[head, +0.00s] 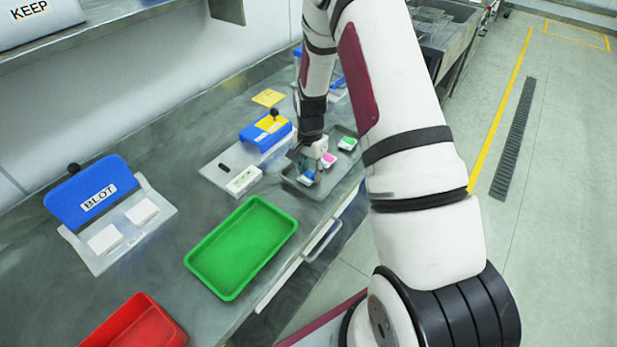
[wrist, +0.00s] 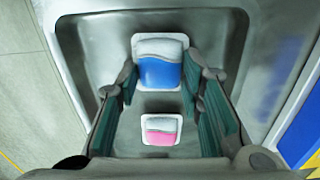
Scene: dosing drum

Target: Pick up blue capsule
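The blue capsule (wrist: 160,72) is a white-framed block with a blue lower half and a grey-white upper part. It lies in a grey metal tray (wrist: 84,50). In the head view the blue capsule (head: 307,178) shows only in part, just under my gripper (head: 303,160). In the wrist view my gripper (wrist: 160,84) is open, with one green-padded finger on each side of the blue capsule. I cannot tell whether the pads touch it. A pink capsule (wrist: 162,137) lies nearer the palm, between the finger bases in the picture.
In the head view the pink capsule (head: 328,160) and a green capsule (head: 347,143) sit in the same tray. A white holder (head: 243,181) and a blue block (head: 265,133) stand left of it. A green tray (head: 241,246), red tray (head: 137,325) and blue BLOT stand (head: 92,193) are on the bench.

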